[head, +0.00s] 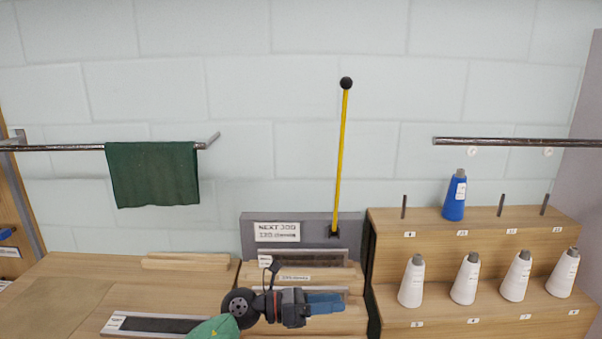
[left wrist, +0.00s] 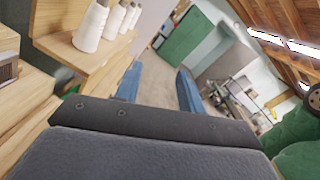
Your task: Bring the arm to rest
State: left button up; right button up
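My left gripper (head: 326,303) reaches in from the bottom of the head view, pointing right, in front of the wooden rack (head: 258,332) and left of the cone shelf. In the left wrist view its two blue fingers (left wrist: 159,82) stand apart with nothing between them, so it is open and empty. My right gripper is in neither view.
A stepped wooden shelf (head: 400,249) holds several white cones (head: 412,282) and one blue cone (head: 455,197) on its upper step. A yellow rod (head: 341,150) with a black knob stands upright behind. A green cloth (head: 154,174) hangs on the left rail.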

pick_arm(q)
jog(key=w+a+r+n+t+y, duration=0.1)
jog(key=a+n+t+y, duration=0.2)
jog(key=a+n+t, duration=0.55)
jog(key=a+r+n+t+y, duration=0.1)
jog(key=a+n+t+y, duration=0.2)
jog(key=n+t, duration=1)
jog(key=s+a+f+n+g+y, duration=0.2)
jog(key=a+f+n+g+y, duration=0.1)
jog(key=a+f+n+y, duration=0.5)
jog(key=s+a+f+n+g+y, duration=0.35)
jog(key=f+n, duration=0.35)
jog(key=n, duration=0.3)
jog(key=s+a+f+n+g, duration=0.25)
jog(key=s+f+g, duration=0.45)
jog(key=s, duration=0.5)
jog(key=s+a+f+n+g, duration=0.2)
jog(key=s+f+n+g, duration=0.25)
jog(key=s+f, duration=0.65)
jog(key=s+d+f+g, duration=0.1)
jog(key=s+f, duration=0.1)
jog(key=f, duration=1)
jog(key=s+d+f+g, duration=0.1)
jog(key=s+f, duration=0.1)
jog(key=f, duration=1.1)
jog(key=s+d+f+g, duration=0.1)
jog(key=s+f, duration=0.2)
jog(key=f, duration=0.9)
jog(key=shift+d+f, duration=0.25)
jog(key=shift+f, duration=0.1)
